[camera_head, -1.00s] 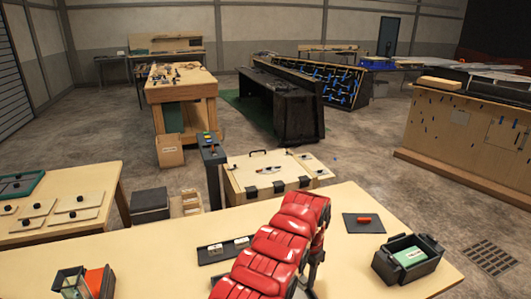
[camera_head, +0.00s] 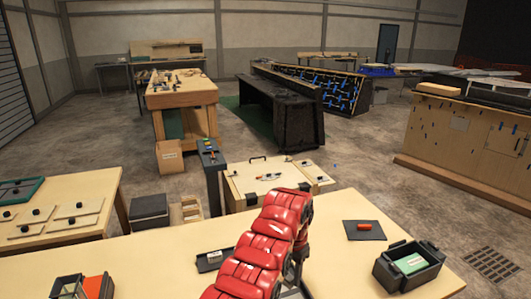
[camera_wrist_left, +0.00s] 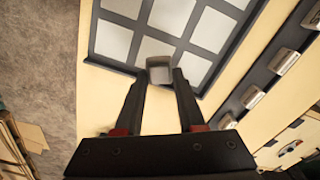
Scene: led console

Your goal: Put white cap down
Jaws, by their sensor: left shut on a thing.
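In the left wrist view my left gripper (camera_wrist_left: 160,78) is shut on a small light grey-white cap (camera_wrist_left: 158,70), held between the fingertips. Beyond it is a dark frame (camera_wrist_left: 120,65) with a grid of pale square panels. The cap overlaps the frame's near edge in this view; I cannot tell whether it touches. In the head view a red padded arm (camera_head: 262,250) of mine stands over the front table, and its gripper is not clearly visible there. My right gripper is not in view.
On the front table (camera_head: 150,250) are a dark plate with a white block (camera_head: 213,255), a dark pad with a red piece (camera_head: 370,227), and a black bin (camera_head: 408,265) holding a green-and-white item.

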